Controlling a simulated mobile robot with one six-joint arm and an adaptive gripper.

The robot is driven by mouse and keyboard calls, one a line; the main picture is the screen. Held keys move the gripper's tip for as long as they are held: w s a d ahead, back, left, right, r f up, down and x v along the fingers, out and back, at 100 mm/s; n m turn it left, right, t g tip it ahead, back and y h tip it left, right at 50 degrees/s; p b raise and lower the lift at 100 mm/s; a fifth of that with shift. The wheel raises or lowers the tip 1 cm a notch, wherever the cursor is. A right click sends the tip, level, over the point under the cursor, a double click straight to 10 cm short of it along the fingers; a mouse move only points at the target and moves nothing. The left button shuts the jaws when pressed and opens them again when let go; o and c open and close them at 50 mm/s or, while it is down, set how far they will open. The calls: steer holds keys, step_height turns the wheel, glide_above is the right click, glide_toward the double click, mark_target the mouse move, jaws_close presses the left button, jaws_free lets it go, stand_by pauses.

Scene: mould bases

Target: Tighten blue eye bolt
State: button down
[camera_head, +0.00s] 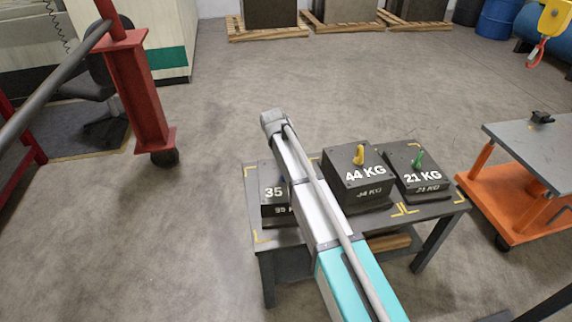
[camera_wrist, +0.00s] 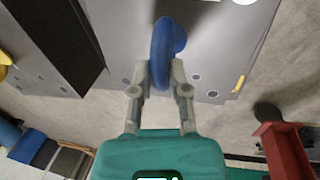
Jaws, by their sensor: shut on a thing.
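The blue eye bolt (camera_wrist: 165,45) shows in the wrist view as a thick ring above a grey mould-base top (camera_wrist: 118,30) with small dark holes. My gripper (camera_wrist: 160,78) has its two fingers shut on the near side of the ring. The bolt's thread and seat are hidden, so I cannot tell how deep it sits. In the head view, my arm covers the bolt and gripper. The mould base marked 35 (camera_head: 268,213) stands partly behind my arm, on the left of the dark table (camera_head: 280,240).
The 44 KG block (camera_head: 375,178) with a yellow eye bolt (camera_head: 359,155) stands close on the right. Beyond it is the 21 KG block (camera_head: 425,192) with a green eye bolt (camera_head: 418,160). An orange lift cart (camera_head: 500,205) is at right, a red frame (camera_head: 145,100) at left.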

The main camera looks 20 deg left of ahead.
steer(key=shift+w+m, duration=0.2)
steer(key=shift+m, duration=0.6)
steer(key=c, duration=0.8)
jaws_free()
steer(key=shift+o, duration=1)
steer(key=shift+s, duration=0.1)
steer(key=shift+s+r, duration=0.1)
